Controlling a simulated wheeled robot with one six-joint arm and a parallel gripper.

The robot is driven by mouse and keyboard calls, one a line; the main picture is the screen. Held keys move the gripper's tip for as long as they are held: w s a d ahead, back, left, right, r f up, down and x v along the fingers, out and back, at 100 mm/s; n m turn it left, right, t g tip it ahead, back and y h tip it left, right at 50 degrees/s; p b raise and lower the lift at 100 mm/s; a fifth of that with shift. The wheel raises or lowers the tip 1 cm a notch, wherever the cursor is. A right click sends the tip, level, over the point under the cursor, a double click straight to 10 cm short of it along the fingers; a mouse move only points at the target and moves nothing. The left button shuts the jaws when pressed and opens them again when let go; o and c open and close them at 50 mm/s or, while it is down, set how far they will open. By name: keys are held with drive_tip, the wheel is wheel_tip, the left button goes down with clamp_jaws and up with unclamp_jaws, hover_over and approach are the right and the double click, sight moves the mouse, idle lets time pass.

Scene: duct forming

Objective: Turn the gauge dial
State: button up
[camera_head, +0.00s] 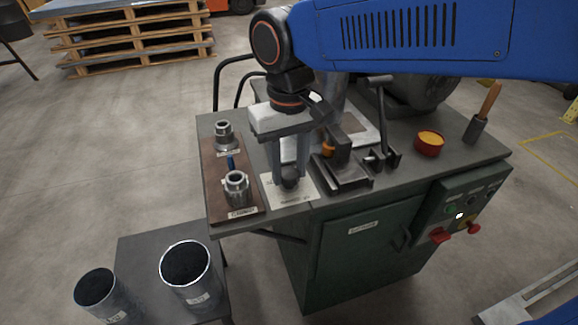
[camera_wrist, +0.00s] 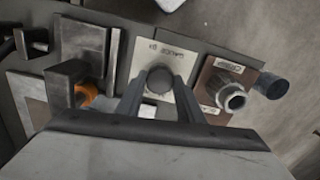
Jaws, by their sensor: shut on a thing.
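The gauge dial (camera_head: 290,183) is a small dark round knob on a pale labelled plate (camera_head: 303,196) at the front of the machine bench. My gripper (camera_head: 288,180) points down over the plate, its two grey fingers shut on the dial from either side. In the wrist view the dial (camera_wrist: 159,79) shows as a dark disc between the fingertips of my gripper (camera_wrist: 158,92). The plate's printed label is partly readable there. Any pointer or marks on the dial are too dark to make out.
A brown board (camera_head: 218,180) with two metal fittings stands left of the dial. A dark metal vise-like block (camera_head: 342,172) and a clamp lever (camera_head: 380,130) are close on the right. A red tin (camera_head: 429,144) sits farther right. Two metal tubes (camera_head: 187,270) stand on a lower table.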

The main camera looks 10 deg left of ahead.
sight(289, 172)
drive_tip(key=n, duration=0.5)
drive_tip(key=shift+n, duration=0.4)
idle(0.3)
drive_tip(key=o, duration=1)
drive_tip(key=shift+o, duration=0.2)
wheel_tip(289, 172, up, 17)
drive_tip(key=shift+r, duration=0.2)
